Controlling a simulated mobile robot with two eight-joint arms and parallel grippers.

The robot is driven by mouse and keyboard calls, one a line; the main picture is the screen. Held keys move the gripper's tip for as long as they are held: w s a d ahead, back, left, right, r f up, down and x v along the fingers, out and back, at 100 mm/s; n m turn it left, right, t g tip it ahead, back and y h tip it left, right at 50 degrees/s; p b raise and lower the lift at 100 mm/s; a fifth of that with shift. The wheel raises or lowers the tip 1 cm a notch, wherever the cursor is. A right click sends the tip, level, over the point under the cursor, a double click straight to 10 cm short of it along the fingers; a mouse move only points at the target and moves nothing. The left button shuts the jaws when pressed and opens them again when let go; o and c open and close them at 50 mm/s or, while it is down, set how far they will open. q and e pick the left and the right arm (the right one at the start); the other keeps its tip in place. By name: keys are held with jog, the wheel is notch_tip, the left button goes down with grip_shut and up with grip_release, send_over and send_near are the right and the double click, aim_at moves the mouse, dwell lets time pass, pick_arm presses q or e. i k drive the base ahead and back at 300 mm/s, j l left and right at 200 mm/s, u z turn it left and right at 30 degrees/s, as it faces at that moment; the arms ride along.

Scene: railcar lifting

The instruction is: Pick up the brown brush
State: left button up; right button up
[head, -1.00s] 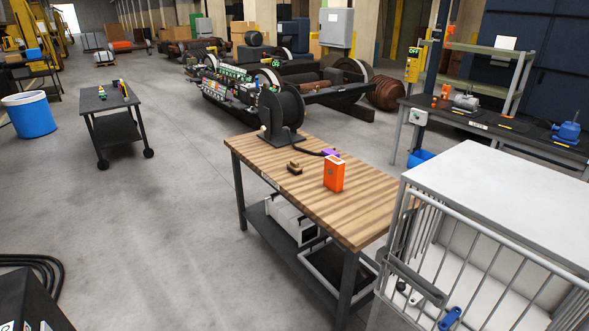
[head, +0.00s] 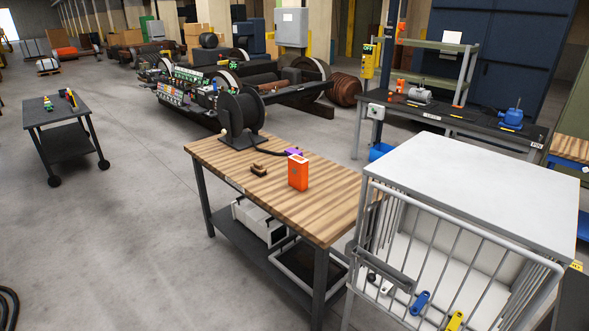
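A small brown object (head: 258,170), which looks like the brown brush, lies on the wooden top of a workbench (head: 325,217). It is small in the view, and its bristles cannot be made out. An orange box (head: 298,173) stands upright to its right, with a purple item (head: 293,152) just behind the box. A large black cable reel (head: 242,118) stands behind the brush, and its black cable runs along the bench top. Neither of my grippers is in the head view.
A white-topped barred cage cart (head: 470,175) stands right of the workbench, with a blue tool (head: 419,302) and a yellow tool (head: 454,321) in it. A dark cart (head: 66,142) stands at left. Open grey floor (head: 120,240) lies left of the workbench.

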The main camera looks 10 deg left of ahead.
aim_at(258, 168)
jog(key=i+j+z, duration=0.15)
jog(key=z, duration=0.2)
jog(key=i+j+z, duration=0.15)
jog(key=j+z, duration=0.15)
jog(key=i+j+z, duration=0.1)
jog(key=j+z, duration=0.25)
jog(key=i+j+z, duration=0.2)
jog(key=j, duration=0.3)
jog(key=j+z, duration=0.2)
jog(key=j, duration=0.3)
jog(key=i+j, duration=0.1)
jog(key=j, duration=0.9)
jog(key=i+j+z, duration=0.1)
jog(key=j, duration=0.9)
jog(key=i+j, duration=0.1)
jog(key=j, duration=0.9)
jog(key=i+z, duration=0.05)
